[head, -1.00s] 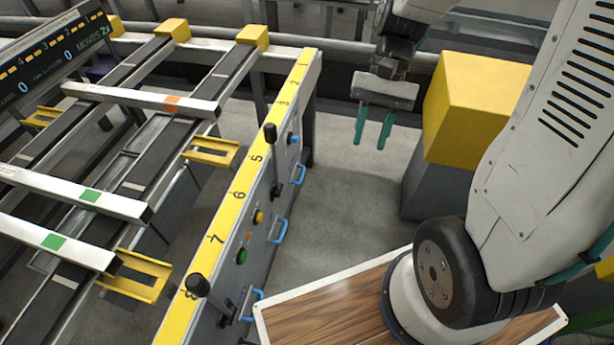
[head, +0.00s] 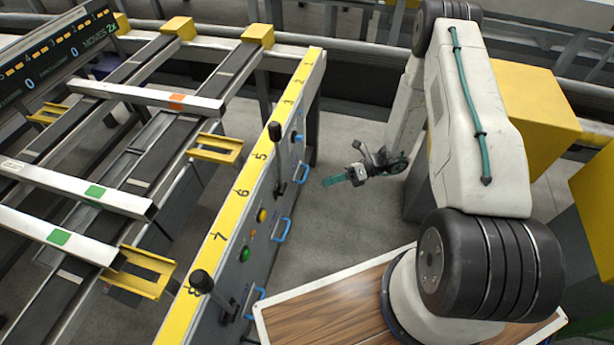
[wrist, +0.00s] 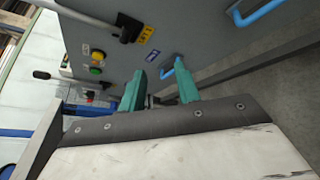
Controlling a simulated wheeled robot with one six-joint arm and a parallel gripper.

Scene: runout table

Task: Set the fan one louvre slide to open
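A grey control panel (head: 265,235) runs along the side of the runout table. It carries black-knobbed levers (head: 275,131) (head: 201,281), a yellow button (head: 262,215), a green button (head: 245,255) and blue handles (head: 281,230) (head: 301,173). I cannot tell which fitting is the fan one louvre slide, as the labels are too small to read. My gripper (head: 333,181) is right of the panel, apart from it in the head view. In the wrist view its teal fingers (wrist: 160,66) are spread and point at the panel, with a blue handle (wrist: 167,74) beyond, between them. The gripper holds nothing visible.
A yellow numbered strip (head: 240,193) tops the panel. Yellow brackets (head: 215,148) (head: 142,272) and white crossbars (head: 145,97) lie left of it. A yellow-topped block (head: 535,105) stands behind my arm. The floor (head: 335,225) between panel and arm is clear.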

